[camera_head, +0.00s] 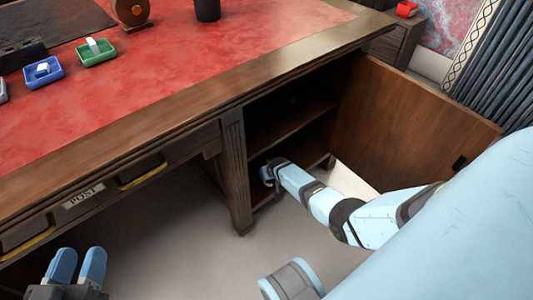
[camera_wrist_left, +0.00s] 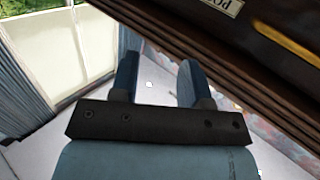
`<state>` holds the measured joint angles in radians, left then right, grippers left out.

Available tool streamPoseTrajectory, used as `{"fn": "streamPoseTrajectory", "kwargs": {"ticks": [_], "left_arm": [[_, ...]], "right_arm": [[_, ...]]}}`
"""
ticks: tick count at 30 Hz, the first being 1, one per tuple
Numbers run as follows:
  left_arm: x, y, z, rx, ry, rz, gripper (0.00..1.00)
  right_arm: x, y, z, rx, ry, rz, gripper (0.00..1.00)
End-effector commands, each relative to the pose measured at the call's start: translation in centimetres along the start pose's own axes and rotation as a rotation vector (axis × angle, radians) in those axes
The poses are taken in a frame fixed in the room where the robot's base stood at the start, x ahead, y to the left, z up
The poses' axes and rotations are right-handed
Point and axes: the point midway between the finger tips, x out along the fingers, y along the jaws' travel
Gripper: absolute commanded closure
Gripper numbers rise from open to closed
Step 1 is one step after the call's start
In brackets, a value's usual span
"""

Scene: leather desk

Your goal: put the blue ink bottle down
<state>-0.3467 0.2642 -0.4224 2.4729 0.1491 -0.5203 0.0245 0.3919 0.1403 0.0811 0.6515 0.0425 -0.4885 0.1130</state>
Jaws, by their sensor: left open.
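I cannot make out a blue ink bottle in either view. My right arm reaches from the right to the open cabinet under the desk. Its gripper (camera_head: 268,174) is at the lower part of the cabinet opening, small and partly hidden, so I cannot tell whether it holds anything. My left gripper (camera_head: 78,262) is at the bottom left, in front of the desk and below its drawers. Its two blue fingers are apart and empty, also in the left wrist view (camera_wrist_left: 157,70).
The cabinet door (camera_head: 405,118) stands swung open to the right. A shelf (camera_head: 285,118) divides the cabinet. On the red desk top (camera_head: 165,75) are a blue tray (camera_head: 31,83), a green tray (camera_head: 83,59) and a dark cup (camera_head: 207,10). Drawers with yellow handles (camera_head: 143,174) front the desk.

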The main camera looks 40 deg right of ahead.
Motion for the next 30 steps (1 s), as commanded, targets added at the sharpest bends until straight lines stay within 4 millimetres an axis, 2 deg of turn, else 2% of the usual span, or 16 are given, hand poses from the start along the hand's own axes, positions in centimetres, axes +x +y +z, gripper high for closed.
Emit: {"fn": "streamPoseTrajectory", "kwargs": {"ticks": [5,10,11,13,26,27,29,30], "left_arm": [[0.2,-0.5,0.2,0.056,0.031,-0.003,0.57],[0.7,-1.5,0.0,0.183,0.102,-0.009,0.57],[0.8,-1.6,-0.1,0.201,0.112,-0.01,0.57],[0.8,-1.8,-0.4,0.233,0.131,-0.013,0.57],[0.8,-1.9,-0.8,0.248,0.14,-0.014,0.57],[0.8,-1.9,-0.8,0.248,0.14,-0.014,0.57],[0.8,-1.9,-0.8,0.248,0.14,-0.014,0.57],[0.8,-1.9,-0.8,0.248,0.14,-0.014,0.57]], "right_arm": [[1.0,0.0,-1.3,0.001,0.002,0.0,0.67],[2.8,0.1,-3.6,0.0,0.002,0.001,0.67],[3.2,0.1,-2.8,-0.001,-0.002,0.001,0.67],[3.5,0.1,-2.6,0.0,-0.002,0.001,0.67],[3.7,0.0,-2.6,0.0,0.001,0.0,0.67],[3.6,0.0,-2.5,0.0,0.0,0.0,0.26],[3.6,0.0,-2.5,0.0,0.0,0.0,0.12],[3.6,0.0,-2.5,0.0,0.0,0.0,0.09]]}}
